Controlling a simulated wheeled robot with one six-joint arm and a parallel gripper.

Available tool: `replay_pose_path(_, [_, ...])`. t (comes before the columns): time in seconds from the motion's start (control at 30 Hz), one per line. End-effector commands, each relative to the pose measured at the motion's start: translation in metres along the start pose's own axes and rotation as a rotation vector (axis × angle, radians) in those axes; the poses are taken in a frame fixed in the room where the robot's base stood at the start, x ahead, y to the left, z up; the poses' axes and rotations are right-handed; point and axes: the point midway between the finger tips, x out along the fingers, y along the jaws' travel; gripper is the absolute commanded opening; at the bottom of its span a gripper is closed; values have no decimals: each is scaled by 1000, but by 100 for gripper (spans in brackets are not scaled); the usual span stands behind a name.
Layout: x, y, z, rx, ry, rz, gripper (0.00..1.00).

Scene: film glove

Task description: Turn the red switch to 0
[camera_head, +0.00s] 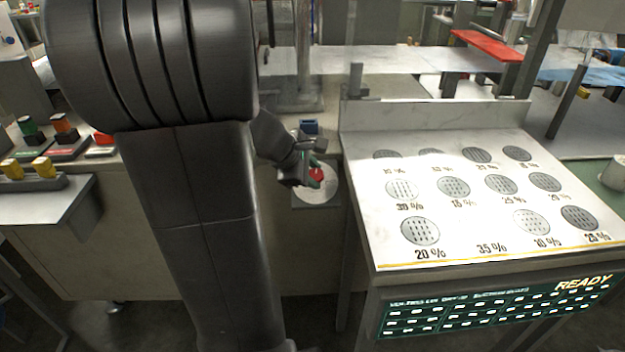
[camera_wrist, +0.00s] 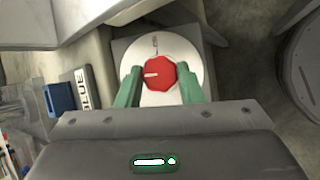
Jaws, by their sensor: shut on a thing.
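The red switch (camera_wrist: 160,74) is an eight-sided knob with a pale pointer line, on a round white dial plate (camera_wrist: 190,55). In the wrist view the pale line lies roughly level, on the knob's left part. A small dark mark stands at the top of the dial; I cannot read it clearly. My gripper (camera_wrist: 160,82) has its two green fingers on either side of the knob, shut on it. In the head view my gripper (camera_head: 312,178) is at the red switch (camera_head: 317,174), and the dial plate (camera_head: 318,192) shows around it, partly hidden.
A white panel with round perforated discs (camera_head: 480,215) stands close on the right. Red, green and yellow controls (camera_head: 50,145) are at the left.

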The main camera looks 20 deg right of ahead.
Motion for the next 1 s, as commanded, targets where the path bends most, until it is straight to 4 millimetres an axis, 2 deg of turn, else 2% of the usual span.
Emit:
replay_pose_path(0.3, [0,-1,0,-96,1,58,11])
replay_pose_path(0.83, [0,-1,0,-113,0,66,11])
replay_pose_path(0.87, [0,-1,0,-113,0,66,40])
replay_pose_path(0.93, [0,-1,0,-113,0,66,53])
replay_pose_path(1.0, [0,-1,0,-112,0,65,55])
